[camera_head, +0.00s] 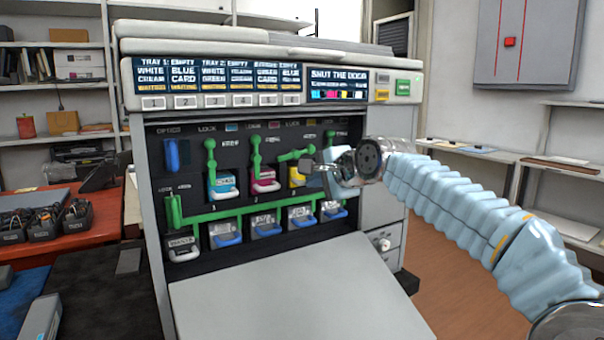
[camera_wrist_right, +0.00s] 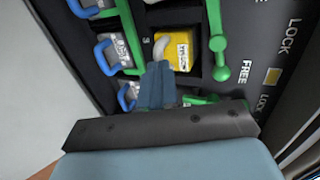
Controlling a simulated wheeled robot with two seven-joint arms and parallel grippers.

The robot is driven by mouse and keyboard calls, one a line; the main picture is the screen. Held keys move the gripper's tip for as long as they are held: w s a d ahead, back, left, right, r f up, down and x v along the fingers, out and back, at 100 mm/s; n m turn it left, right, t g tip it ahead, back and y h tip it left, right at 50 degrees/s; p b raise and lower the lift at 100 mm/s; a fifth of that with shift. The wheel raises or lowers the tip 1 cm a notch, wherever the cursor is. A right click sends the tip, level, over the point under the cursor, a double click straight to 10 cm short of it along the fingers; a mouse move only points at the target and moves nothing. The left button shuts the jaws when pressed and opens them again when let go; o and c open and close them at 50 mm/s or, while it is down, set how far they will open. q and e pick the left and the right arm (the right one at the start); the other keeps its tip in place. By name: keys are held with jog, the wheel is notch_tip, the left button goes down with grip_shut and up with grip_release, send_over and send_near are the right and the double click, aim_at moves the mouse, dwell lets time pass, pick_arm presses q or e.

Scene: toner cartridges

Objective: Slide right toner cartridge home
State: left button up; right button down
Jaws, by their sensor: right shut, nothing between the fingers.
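In the head view, a cyan cartridge (camera_head: 223,187), a magenta cartridge (camera_head: 264,182) and a yellow cartridge (camera_head: 297,176) sit in a row in the open printer. The yellow one is the rightmost that shows; my right gripper hides the slot to its right. My right gripper (camera_head: 309,169) is shut and empty in front of the row, near the yellow cartridge. In the right wrist view, the shut fingertips (camera_wrist_right: 160,72) appear beside the yellow cartridge (camera_wrist_right: 175,50) and its pale handle; I cannot tell whether they touch. My left gripper is not in view.
The green lever (camera_head: 292,155) above the yellow cartridge lies sideways; the cyan and magenta levers stand upright. A green bar (camera_head: 268,206) runs below the row, above blue-handled boxes (camera_head: 265,229). The grey door (camera_head: 290,285) is folded down in front. The display reads "SHUT THE DOOR".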

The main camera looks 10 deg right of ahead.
jog(key=s+d+b, duration=0.3)
jog(key=s+b, duration=0.1)
jog(key=s, duration=0.4)
jog(key=shift+s, duration=0.25)
